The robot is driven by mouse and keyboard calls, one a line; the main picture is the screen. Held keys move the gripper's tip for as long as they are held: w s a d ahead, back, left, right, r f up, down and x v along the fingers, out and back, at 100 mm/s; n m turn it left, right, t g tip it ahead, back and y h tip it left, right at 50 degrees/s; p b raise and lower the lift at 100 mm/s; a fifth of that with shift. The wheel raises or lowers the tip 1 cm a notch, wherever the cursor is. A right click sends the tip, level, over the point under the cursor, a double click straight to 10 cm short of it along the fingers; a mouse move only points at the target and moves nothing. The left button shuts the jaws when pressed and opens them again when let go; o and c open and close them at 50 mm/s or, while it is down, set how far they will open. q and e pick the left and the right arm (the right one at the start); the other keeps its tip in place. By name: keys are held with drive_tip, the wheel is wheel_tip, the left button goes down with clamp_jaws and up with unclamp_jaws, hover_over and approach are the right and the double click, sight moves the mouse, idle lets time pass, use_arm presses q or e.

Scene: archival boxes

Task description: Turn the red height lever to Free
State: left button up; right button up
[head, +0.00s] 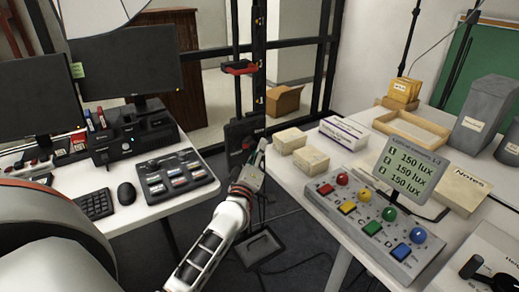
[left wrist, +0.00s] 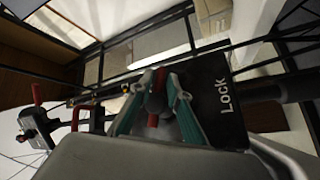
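The red height lever (head: 246,146) sits on a black plate (head: 235,131) low on the dark column in the head view. In the left wrist view the lever (left wrist: 153,120) is red with a dark hub, and the plate (left wrist: 222,75) carries the word "Lock" to its right. No "Free" label is readable. My left gripper (head: 257,160) is just in front of the plate. Its teal fingers (left wrist: 157,88) stand on either side of the lever and hub, apart from each other; contact is not clear. My right gripper is not in view.
A desk (head: 150,205) with monitors, keyboard and a control panel (head: 177,178) stands left. A white table (head: 297,178) with boxes and a light-button console (head: 350,222) stands right. A red-edged bracket (head: 238,68) is higher on the column. The stand's base (head: 259,248) is on the floor.

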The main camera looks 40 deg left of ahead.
use_arm(q)
clamp_jaws()
drive_tip(key=n+t+y+b, duration=0.1)
drive_tip(key=b, duration=0.2)
drive_tip(key=n+t+y+b, duration=0.1)
drive_tip(key=n+b, duration=0.1)
drive_tip(key=b, duration=0.2)
drive_tip(key=shift+w+d+r, duration=0.1)
drive_tip(key=shift+w+r, duration=0.05)
drive_tip(key=shift+r, duration=0.2)
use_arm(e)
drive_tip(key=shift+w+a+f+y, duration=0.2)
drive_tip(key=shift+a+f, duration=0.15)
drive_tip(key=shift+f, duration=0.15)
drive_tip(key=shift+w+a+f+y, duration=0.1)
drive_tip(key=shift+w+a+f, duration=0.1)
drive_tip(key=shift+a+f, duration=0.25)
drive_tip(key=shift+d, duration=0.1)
use_arm(q)
unclamp_jaws()
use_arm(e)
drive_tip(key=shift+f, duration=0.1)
